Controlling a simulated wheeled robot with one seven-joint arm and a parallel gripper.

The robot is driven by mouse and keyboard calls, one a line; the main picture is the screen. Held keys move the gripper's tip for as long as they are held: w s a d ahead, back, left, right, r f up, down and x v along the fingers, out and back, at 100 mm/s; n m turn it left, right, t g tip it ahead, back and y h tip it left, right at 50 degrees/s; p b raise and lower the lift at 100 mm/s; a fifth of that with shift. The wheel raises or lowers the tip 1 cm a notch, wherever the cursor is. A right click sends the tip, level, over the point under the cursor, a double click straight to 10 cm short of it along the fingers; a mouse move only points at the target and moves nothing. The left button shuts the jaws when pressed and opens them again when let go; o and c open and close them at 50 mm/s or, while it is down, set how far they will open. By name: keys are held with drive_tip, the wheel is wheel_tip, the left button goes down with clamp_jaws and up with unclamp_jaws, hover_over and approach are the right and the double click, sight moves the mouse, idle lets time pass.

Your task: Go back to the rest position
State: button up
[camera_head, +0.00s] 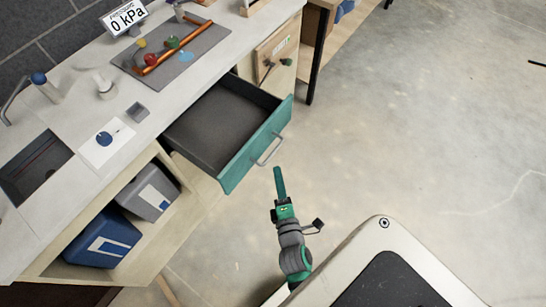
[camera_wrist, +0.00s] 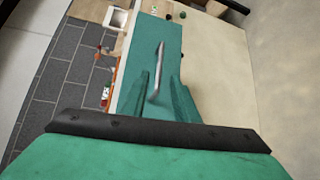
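My gripper (camera_head: 279,182) is in front of the drawer in the head view, pointing up the picture, with its tip just below the drawer's metal handle (camera_head: 270,153). In the wrist view, the two teal fingers of my gripper (camera_wrist: 160,78) stand apart, and nothing is seen clamped between them. The handle (camera_wrist: 159,62) shows in line with the gap between the fingers; the depth between them is hard to tell. The drawer (camera_head: 257,147) is pulled out, has a teal front and looks empty inside. Its front also shows in the wrist view.
The counter (camera_head: 118,90) with a sink (camera_head: 35,165) runs along the left. A grey mat (camera_head: 180,70) on it bears an orange bar and several small items. Blue and grey bins (camera_head: 103,240) stand on the shelf below. The floor (camera_head: 430,130) to the right is clear.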

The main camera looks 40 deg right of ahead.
drive_tip(key=s+a+r+m+y, duration=0.2)
drive_tip(key=s+a+m+y, duration=0.1)
drive_tip(key=a, duration=0.5)
drive_tip(key=s+a+r+m+t+y, duration=0.1)
drive_tip(key=s+a+r+m+y, duration=0.1)
drive_tip(key=s+a+m, duration=0.3)
drive_tip(key=s+a+r+m+y, duration=0.3)
drive_tip(key=s+a+m, duration=0.2)
drive_tip(key=a, duration=0.8)
drive_tip(key=shift+s+a+y, duration=0.15)
drive_tip(key=shift+s+y, duration=0.15)
drive_tip(key=shift+s, duration=0.3)
